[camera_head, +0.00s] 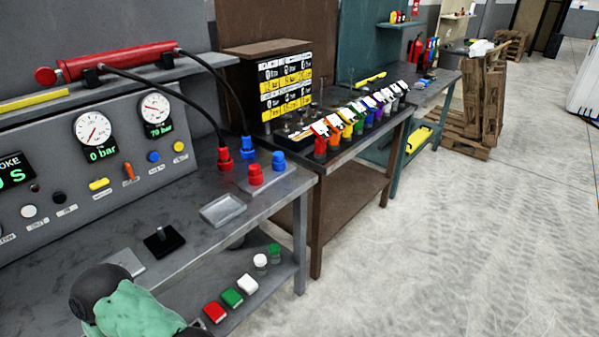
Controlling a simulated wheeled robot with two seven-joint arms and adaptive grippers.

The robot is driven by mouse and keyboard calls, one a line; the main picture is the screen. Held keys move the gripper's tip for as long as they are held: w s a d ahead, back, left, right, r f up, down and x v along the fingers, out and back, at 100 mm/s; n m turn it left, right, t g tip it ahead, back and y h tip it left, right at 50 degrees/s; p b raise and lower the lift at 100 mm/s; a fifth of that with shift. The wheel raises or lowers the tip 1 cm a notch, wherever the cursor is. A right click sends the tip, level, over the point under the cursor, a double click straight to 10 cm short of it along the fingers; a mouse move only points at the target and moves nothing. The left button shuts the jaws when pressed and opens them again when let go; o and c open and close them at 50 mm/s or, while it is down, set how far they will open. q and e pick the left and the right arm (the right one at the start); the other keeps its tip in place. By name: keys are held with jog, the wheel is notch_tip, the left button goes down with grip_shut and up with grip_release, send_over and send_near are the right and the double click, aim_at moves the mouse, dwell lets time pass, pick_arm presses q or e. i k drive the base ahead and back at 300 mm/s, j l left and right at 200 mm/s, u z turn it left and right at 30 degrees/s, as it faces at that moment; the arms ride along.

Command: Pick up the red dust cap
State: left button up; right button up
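A red cap (256,175) stands upright on a light plate at the right end of the grey bench, beside a blue cap (279,160). It looks like the red dust cap; what is under it is hidden. Behind it, a red hose coupling (224,160) and a blue hose coupling (247,149) stand with black hoses running up from them. A shallow metal tray (222,210) lies in front of the caps and looks empty. A black and green part at the bottom left seems to be my arm. I see no gripper fingers, and nothing touches the red cap.
A grey panel (60,170) with gauges and buttons backs the bench. The lower shelf holds a red block (214,312), green and white blocks, and small round caps. Another bench (345,150) and open floor (440,250) lie to the right.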

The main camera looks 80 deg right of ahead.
aim_at(255, 168)
jog(key=z, duration=2.5)
jog(key=i+l+u, duration=0.15)
jog(key=i+l, duration=0.15)
jog(key=i+l+u, duration=0.15)
jog(key=i+l, duration=0.15)
jog(key=l, duration=0.2)
jog(key=i+l+u, duration=0.2)
jog(key=l, duration=0.25)
jog(key=i, duration=0.1)
